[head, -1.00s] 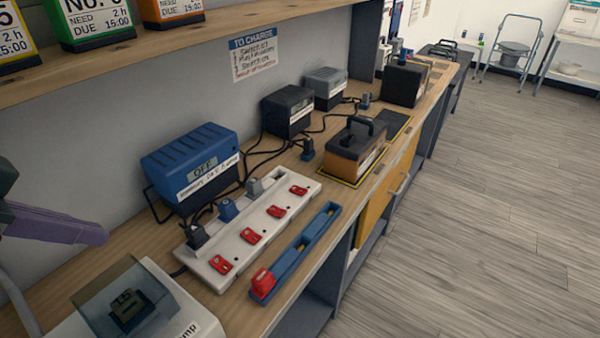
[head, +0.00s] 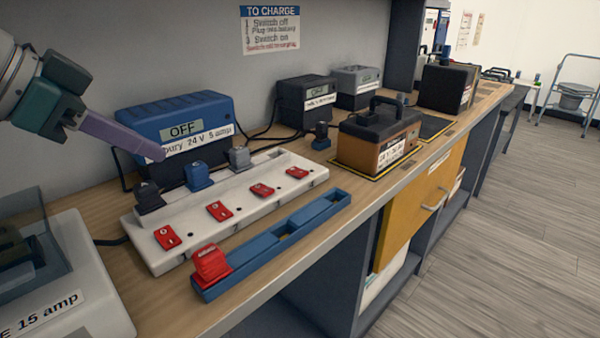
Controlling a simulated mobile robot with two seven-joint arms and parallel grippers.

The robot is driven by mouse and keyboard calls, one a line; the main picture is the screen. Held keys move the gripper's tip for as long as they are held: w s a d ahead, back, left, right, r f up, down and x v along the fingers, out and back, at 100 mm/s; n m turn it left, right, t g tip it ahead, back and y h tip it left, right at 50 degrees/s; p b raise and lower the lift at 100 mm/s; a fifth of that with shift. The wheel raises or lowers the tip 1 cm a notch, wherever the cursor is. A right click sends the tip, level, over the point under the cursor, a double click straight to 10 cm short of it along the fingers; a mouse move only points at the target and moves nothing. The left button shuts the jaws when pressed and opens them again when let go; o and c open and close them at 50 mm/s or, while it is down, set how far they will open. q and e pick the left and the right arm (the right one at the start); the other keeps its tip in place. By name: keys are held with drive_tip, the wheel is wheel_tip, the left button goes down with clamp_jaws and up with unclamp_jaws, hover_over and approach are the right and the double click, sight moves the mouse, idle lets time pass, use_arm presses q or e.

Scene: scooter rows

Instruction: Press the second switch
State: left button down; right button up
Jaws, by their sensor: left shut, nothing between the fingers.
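The white power strip (head: 310,178) lies on the bench with a row of several red switches. Counting from the near end, the second switch (head: 219,211) sits beside the blue plug (head: 198,177). The first switch (head: 167,237) is nearer, and the third (head: 262,190) is farther along. A dark plug (head: 149,197) and a grey plug (head: 239,158) are also in the strip. My left gripper (head: 158,153) is shut and empty, in front of the blue charger in the picture and up-left of the second switch, apart from it. My right gripper is out of view.
A blue charger (head: 170,112) reading OFF stands behind the strip. A blue rail (head: 305,216) with a red block (head: 211,263) lies in front. A white charger (head: 75,285) is near left. An orange-black battery (head: 375,152) stands farther right.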

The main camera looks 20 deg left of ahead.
use_arm(q)
drive_tip(key=b, duration=0.3)
hover_over(212, 212)
wheel_tip(212, 212, down, 8)
drive_tip(key=shift+r, duration=0.25)
drive_tip(key=f, duration=0.2)
drive_tip(key=shift+s+a+f+b, duration=0.2)
drive_tip(key=shift+f+b, duration=0.1)
drive_tip(key=shift+b, duration=0.1)
drive_tip(key=shift+w+f, duration=0.1)
drive_tip(key=shift+f, duration=0.4)
drive_tip(key=shift+a, duration=0.1)
